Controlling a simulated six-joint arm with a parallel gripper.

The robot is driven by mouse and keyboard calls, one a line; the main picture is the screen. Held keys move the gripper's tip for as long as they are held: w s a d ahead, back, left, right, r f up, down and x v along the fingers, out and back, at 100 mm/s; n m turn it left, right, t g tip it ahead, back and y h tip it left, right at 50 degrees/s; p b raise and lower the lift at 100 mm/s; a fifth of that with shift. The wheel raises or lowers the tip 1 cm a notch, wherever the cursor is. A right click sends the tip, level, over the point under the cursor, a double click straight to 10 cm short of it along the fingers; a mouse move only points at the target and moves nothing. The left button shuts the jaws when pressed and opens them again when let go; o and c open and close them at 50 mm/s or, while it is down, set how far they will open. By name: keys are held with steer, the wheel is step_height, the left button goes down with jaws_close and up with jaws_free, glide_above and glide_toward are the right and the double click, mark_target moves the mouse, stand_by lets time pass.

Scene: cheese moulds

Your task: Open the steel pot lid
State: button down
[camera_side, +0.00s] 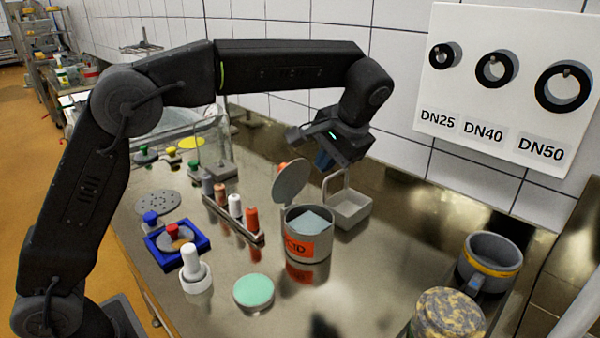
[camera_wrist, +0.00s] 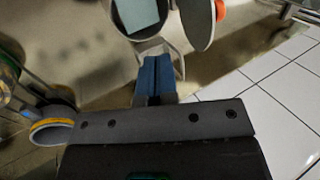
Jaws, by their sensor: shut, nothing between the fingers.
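The steel pot (camera_side: 307,246) stands on the steel counter with an orange-red label on its front. Its round lid (camera_side: 290,182) stands raised and tilted at the back left rim, and a pale blue-grey content shows inside the pot. In the wrist view the open pot (camera_wrist: 140,18) is at the top, with the lid (camera_wrist: 198,22) tilted up beside it. My gripper (camera_side: 325,163) is above and behind the pot, to the right of the lid and apart from it. In the wrist view its blue fingers (camera_wrist: 156,70) are together with nothing between them.
A grey wire-handled basket (camera_side: 348,209) stands just behind the pot, below my gripper. A rack with several coloured pegs (camera_side: 235,207) is left of the pot. A green disc (camera_side: 253,291) lies in front. A grey mug (camera_side: 490,260) and a mottled round (camera_side: 447,315) stand at the right.

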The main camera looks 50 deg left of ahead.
mark_target(290, 173)
steer(key=shift+a+f, duration=0.95)
steer(key=shift+a, duration=0.25)
steer(key=shift+a+f, duration=0.95)
steer(key=shift+a, duration=0.25)
steer(key=shift+a+f, duration=0.95)
steer(key=shift+a, duration=0.25)
steer(key=shift+a+r+h, duration=0.15)
steer(key=shift+a+h, duration=0.25)
steer(key=shift+a, duration=0.15)
steer(key=shift+a+r+h, duration=0.15)
steer(key=shift+a+h, duration=0.25)
steer(key=shift+a, duration=0.15)
steer(key=shift+a+r, duration=0.1)
steer(key=shift+a, duration=0.25)
